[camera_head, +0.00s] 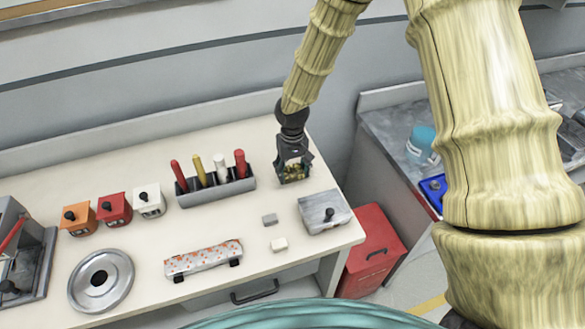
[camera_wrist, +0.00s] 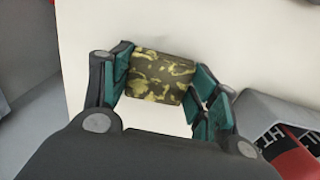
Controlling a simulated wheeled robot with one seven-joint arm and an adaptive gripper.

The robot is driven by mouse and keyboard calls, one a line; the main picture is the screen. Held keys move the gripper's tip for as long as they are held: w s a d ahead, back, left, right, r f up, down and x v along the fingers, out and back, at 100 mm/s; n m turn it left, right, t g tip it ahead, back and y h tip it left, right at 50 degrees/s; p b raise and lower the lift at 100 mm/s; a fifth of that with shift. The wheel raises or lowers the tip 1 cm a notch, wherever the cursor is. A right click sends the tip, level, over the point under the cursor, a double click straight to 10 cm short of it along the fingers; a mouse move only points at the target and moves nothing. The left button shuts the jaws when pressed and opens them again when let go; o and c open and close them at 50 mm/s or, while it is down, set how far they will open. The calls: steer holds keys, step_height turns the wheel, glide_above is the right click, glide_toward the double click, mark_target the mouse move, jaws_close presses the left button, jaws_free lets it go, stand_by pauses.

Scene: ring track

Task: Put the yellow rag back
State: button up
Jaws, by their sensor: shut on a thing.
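My gripper (camera_head: 293,171) is over the back right part of the cream bench, to the right of the pen rack. In the wrist view my gripper (camera_wrist: 165,88) is shut on a small yellow-and-black mottled piece, the yellow rag (camera_wrist: 160,76), with teal pads on either side of it. The rag (camera_head: 294,173) shows small and partly hidden between the fingers in the head view. I cannot tell whether it touches the bench top.
The bench (camera_head: 215,230) bears a rack (camera_head: 217,190) with upright pens, a grey box (camera_head: 325,211), two small blocks (camera_head: 274,232), a patterned bar (camera_head: 203,258), a round metal dish (camera_head: 101,281) and three knobbed boxes (camera_head: 115,209). A red cabinet (camera_head: 371,250) stands beyond its right edge.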

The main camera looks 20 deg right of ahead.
mark_target(292, 172)
steer(key=shift+f, duration=0.2)
steer(key=o, duration=1)
steer(key=shift+c, duration=0.2)
step_height(292, 172, up, 12)
steer(key=b, duration=0.2)
steer(key=shift+r, duration=0.15)
